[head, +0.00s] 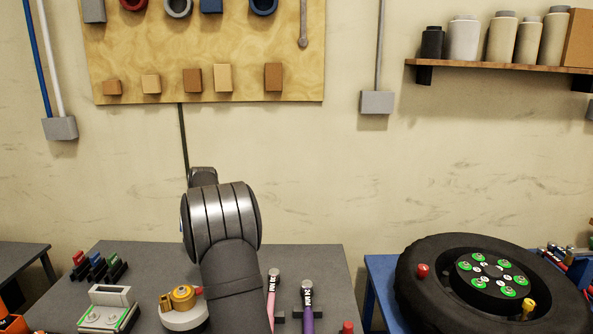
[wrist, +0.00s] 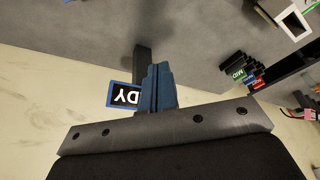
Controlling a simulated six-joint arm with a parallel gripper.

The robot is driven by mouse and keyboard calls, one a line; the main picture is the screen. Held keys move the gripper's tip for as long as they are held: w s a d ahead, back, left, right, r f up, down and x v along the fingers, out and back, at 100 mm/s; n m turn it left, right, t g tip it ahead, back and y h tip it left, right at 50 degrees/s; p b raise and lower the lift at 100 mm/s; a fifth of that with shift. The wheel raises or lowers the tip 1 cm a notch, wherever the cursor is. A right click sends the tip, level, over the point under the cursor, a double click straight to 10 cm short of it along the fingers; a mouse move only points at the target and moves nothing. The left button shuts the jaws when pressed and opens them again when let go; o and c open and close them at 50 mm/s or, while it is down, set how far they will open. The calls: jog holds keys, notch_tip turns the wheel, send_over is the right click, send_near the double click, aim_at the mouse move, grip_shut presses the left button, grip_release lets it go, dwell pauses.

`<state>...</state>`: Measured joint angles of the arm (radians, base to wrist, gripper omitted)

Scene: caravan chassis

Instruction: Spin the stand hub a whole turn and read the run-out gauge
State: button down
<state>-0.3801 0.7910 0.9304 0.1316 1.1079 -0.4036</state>
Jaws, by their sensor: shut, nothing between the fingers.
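A wheel (head: 425,285) with a dark tyre lies flat at the right in the head view. Its round black centre plate (head: 495,268) carries several green-ringed bolts. A brass-yellow piece (head: 182,296) with a red tip sits on a round white base on the grey bench. I cannot tell which of these is the stand hub, and no gauge reading is legible. My gripper (wrist: 158,70) shows in the wrist view with its blue fingers shut and empty, over the grey surface. In the head view my arm hides it.
Pink-handled (head: 273,290) and purple-handled (head: 308,300) tools stand on the grey bench. A white-and-green device (head: 108,312) is at left. In the wrist view, a blue-framed sign (wrist: 122,95) is beside the fingers, and labelled black blocks (wrist: 240,72) are at right.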

dwell(0.9)
